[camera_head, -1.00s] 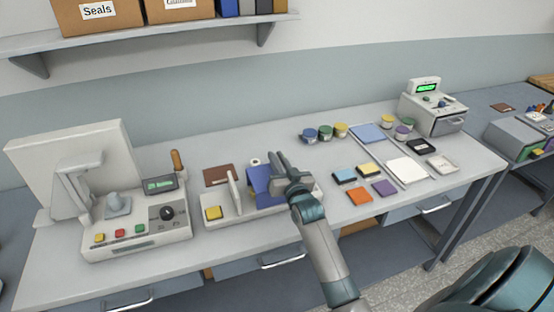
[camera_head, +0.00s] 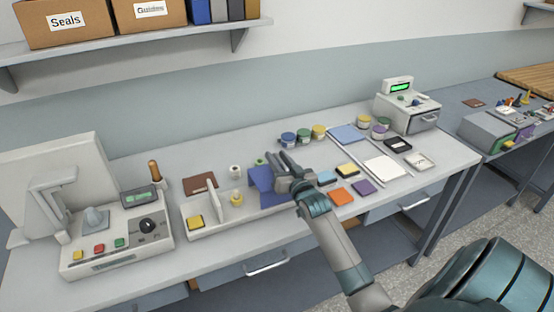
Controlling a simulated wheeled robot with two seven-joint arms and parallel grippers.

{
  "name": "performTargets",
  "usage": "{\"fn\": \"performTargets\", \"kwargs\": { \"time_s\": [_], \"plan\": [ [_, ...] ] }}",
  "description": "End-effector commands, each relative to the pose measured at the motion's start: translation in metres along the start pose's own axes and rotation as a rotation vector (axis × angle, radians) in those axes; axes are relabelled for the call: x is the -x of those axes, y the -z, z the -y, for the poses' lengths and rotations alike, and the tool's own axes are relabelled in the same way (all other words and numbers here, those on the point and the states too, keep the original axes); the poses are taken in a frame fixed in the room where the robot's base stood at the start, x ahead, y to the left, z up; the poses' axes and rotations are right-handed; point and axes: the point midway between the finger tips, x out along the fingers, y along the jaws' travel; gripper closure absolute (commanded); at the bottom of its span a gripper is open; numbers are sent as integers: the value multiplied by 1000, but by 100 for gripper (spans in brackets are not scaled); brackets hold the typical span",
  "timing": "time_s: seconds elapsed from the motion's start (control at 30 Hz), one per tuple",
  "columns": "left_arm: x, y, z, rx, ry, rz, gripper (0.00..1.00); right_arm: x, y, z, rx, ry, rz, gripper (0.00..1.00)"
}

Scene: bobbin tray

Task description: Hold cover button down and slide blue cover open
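The long pale tray (camera_head: 220,230) lies near the bench's front edge, with a yellow button (camera_head: 195,222) at its left end. The blue cover (camera_head: 262,180) is over the tray's right part. A small yellowish bobbin (camera_head: 237,198) shows in the uncovered part left of the cover. My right gripper (camera_head: 280,160) is at the cover's right side, its fingers pointing up and left. The fingers look parted, but whether they grip the cover is hidden. Nothing touches the yellow button. My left gripper is not in view.
A machine with a dial and coloured buttons (camera_head: 119,243) stands left of the tray. A brown plate (camera_head: 199,184) and a white spool (camera_head: 235,172) lie behind it. Coloured tiles, such as the orange tile (camera_head: 342,196), and jars (camera_head: 303,135) are to the right.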

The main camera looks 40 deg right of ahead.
Motion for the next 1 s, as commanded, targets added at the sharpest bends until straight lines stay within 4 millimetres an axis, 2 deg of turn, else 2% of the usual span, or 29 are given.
{"fn": "performTargets", "kwargs": {
  "time_s": [0.33, 0.53, 0.77, 1.0],
  "plan": [
    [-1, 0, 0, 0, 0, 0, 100, 2, -1, 0, 2, 0, 0, 69],
    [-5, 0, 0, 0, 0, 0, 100, 14, -2, 0, 2, 0, -1, 69],
    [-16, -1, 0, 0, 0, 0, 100, 47, -4, 0, 2, 0, 0, 69],
    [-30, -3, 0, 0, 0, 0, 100, 96, -4, 0, 2, 0, 1, 69]
  ]
}}
